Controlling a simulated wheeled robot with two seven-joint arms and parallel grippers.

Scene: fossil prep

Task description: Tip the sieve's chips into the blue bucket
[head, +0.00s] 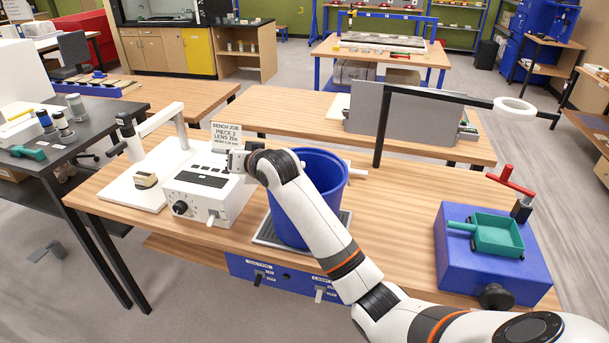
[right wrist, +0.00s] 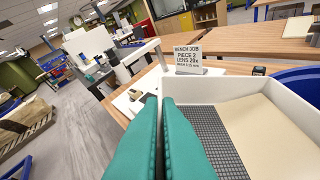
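A teal square pan with a short handle, which looks like the sieve (head: 497,235), rests on a blue box at the right. No chips can be made out in it. The blue bucket (head: 328,172) stands upright on a dark mat at mid-bench, partly hidden by my right arm. Its rim also shows at the right edge of the right wrist view (right wrist: 299,76). My right gripper (head: 236,160) is beyond the bucket's left side, over the white box, far from the pan. Its teal fingers (right wrist: 159,98) lie close together with nothing seen between them. My left gripper is out of view.
A white box with a knob (head: 207,190) and a sign (head: 225,133) stand left of the bucket. The blue box (head: 465,262) carries the pan and a red-handled fitting (head: 511,181). A grey panel (head: 405,112) is behind. Bare wood lies between bucket and blue box.

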